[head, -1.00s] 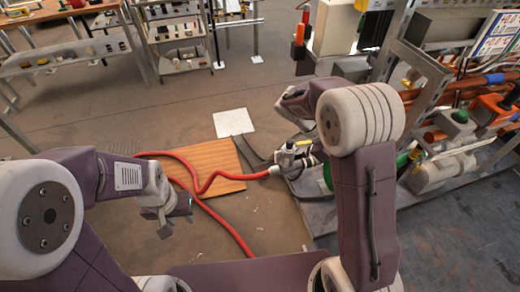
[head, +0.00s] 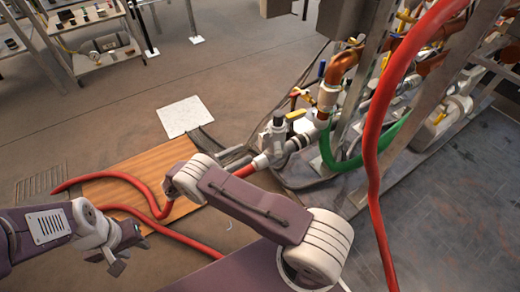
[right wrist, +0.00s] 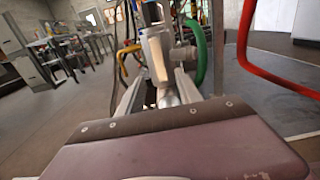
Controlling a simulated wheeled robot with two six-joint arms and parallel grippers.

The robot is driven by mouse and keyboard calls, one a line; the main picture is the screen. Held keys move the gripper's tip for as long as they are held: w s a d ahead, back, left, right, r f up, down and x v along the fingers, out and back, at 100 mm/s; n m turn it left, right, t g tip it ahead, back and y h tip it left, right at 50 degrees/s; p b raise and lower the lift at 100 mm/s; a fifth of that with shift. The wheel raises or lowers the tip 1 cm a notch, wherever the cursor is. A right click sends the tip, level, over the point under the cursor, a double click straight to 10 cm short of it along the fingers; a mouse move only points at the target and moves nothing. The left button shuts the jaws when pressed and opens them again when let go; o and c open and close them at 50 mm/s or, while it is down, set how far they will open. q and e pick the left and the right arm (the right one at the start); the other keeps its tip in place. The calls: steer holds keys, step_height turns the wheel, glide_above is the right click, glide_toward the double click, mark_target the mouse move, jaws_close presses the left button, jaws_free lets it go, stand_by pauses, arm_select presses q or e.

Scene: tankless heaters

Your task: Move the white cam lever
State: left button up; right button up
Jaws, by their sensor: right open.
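A pale off-white lever (right wrist: 157,60), which looks like the white cam lever, stands upright near the middle of the right wrist view. My right gripper (right wrist: 160,82) is open, with one grey finger on each side of the lever's line of sight. I cannot tell whether the lever is between the fingers or just beyond them; no contact shows. My left gripper (head: 120,252) hangs over the floor at lower left, away from the coupling.
The heater rig's pipes and valves (head: 335,85) stand at the right, with a green hose (head: 375,150) low on it. A red hose (head: 372,150) hangs in front. A wooden board (head: 140,180) and a white tile (head: 184,116) lie on open floor.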

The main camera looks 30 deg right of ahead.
mark_target(260, 145)
steer(key=d, duration=0.2)
steer(key=d+b, duration=0.1)
steer(key=d, duration=0.2)
steer(key=d+b, duration=0.1)
steer(key=d, duration=0.2)
steer(key=shift+w+d, duration=0.15)
steer(key=shift+w, duration=0.15)
steer(key=shift+d+r, duration=0.1)
steer(key=shift+d, duration=0.35)
jaws_close()
stand_by(0.5)
